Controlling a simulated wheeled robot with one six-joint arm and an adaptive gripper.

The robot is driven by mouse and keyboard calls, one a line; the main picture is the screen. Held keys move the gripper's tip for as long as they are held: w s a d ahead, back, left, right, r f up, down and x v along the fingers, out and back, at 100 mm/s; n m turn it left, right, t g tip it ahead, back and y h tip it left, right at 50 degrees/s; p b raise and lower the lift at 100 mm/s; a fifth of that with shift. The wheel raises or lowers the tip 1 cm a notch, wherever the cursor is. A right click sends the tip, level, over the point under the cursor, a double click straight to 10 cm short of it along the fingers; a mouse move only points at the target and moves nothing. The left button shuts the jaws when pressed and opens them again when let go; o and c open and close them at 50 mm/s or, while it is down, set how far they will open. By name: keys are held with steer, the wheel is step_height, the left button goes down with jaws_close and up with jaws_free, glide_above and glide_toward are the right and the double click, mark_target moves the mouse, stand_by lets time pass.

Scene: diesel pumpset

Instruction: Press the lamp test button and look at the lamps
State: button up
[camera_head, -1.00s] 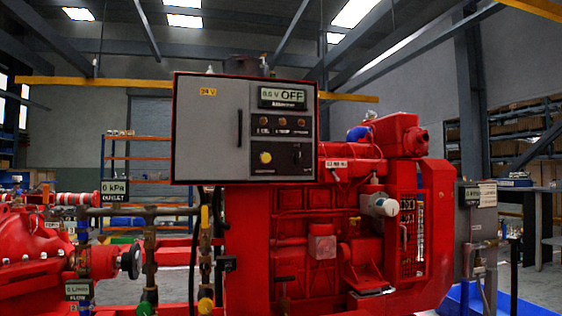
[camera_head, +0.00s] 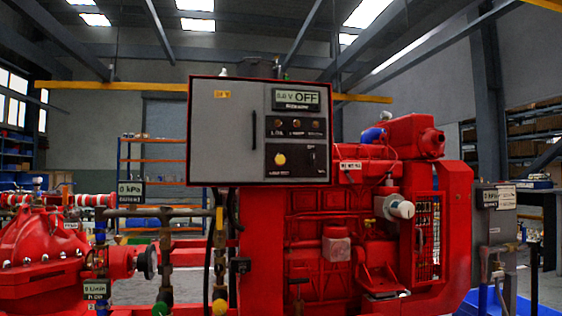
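The control panel (camera_head: 229,132) is a grey box with a red border, upright in the middle of the head view. Its display (camera_head: 297,98) reads OFF beside a small voltage figure that is blurred. Below it is a row of three small lamps (camera_head: 297,124), dull amber and not visibly bright. A round yellow button (camera_head: 280,159) sits lower on a black plate; its label is too blurred to read. A dark switch (camera_head: 311,160) is to its right. My gripper is not in view.
A red diesel engine (camera_head: 340,220) stands behind and right of the panel. A red pump (camera_head: 40,240) with pipes and valves is at the left. A grey box (camera_head: 493,215) stands at the right above a blue tray (camera_head: 500,300). Shelves line the back.

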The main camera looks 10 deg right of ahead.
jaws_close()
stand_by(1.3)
